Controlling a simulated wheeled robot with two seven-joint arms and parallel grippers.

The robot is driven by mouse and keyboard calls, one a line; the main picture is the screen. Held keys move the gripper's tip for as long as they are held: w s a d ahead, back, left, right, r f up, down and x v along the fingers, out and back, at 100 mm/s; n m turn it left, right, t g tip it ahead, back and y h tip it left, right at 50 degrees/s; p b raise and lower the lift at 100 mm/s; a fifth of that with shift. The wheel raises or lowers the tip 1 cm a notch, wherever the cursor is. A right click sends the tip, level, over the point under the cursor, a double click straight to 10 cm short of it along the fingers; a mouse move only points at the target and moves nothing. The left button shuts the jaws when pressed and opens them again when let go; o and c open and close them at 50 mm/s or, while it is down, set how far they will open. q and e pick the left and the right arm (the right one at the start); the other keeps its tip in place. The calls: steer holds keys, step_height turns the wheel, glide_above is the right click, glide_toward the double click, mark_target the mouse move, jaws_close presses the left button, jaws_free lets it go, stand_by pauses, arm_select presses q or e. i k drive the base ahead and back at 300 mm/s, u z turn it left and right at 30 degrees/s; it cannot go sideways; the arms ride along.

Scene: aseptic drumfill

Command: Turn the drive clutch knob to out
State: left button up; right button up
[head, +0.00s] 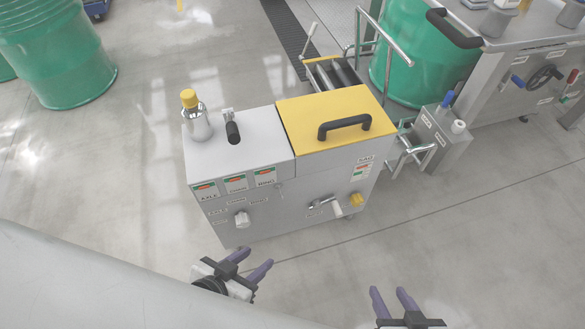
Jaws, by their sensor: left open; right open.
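A grey cabinet (290,212) with a yellow lid (335,112) stands in the middle of the head view. Its front panel carries a pale round knob (241,219) at the left, a silver lever handle with a pale end (322,203) at the right, and a yellow knob (356,199) near the right edge. The labels are too small to read, so I cannot tell which one is the drive clutch knob. My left gripper (256,257) is open and empty, below and apart from the pale knob. My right gripper (389,291) is open and empty, over the floor below the yellow knob.
A yellow-capped bottle (197,120) and a black-handled lever (232,130) are on the cabinet top. A black handle (344,126) is on the lid. Green drums (60,55) stand at the back left and behind the cabinet. The floor (470,240) at right is clear.

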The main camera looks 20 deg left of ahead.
mark_target(356, 199)
steer(key=k, duration=0.5)
steer(key=u, duration=1.25)
steer(key=i, duration=0.9)
steer(key=z, duration=0.95)
